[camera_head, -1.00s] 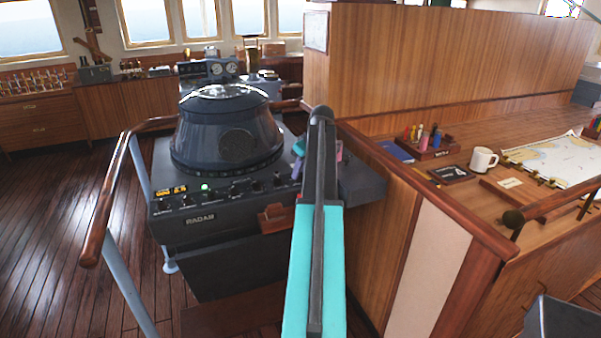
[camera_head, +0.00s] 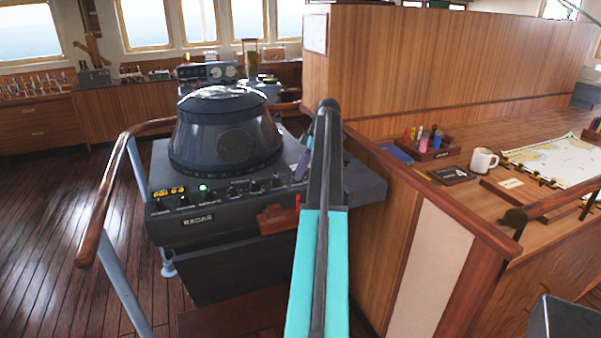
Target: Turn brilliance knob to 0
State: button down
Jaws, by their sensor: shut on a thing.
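The radar console has a dark front panel (camera_head: 215,203) with a row of small black knobs (camera_head: 254,186) and a green light. The knob labels are too small to read, so I cannot tell which is brilliance or its setting. My arm reaches up in front of the console's right end and hides much of my gripper (camera_head: 299,177). A purple part of my wrist shows left of the arm, slanting down to the right end of the knob row. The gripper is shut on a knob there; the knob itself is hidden.
A dark radar hood (camera_head: 225,135) rises behind the panel. A wooden handrail (camera_head: 100,205) stands left of the console. A wooden chart desk (camera_head: 465,222) with a mug (camera_head: 484,160) and a pen holder (camera_head: 433,151) is close on the right. Open floor lies left.

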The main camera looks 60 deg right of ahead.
jog(key=shift+s, duration=0.15)
dwell(0.3)
jog(key=c, duration=1.5)
grip_release()
jog(key=shift+r, duration=0.1)
jog(key=shift+p+v, duration=0.55)
jog(key=shift+v, duration=6.2)
jog(key=shift+d+r, duration=0.1)
jog(key=shift+d, duration=0.05)
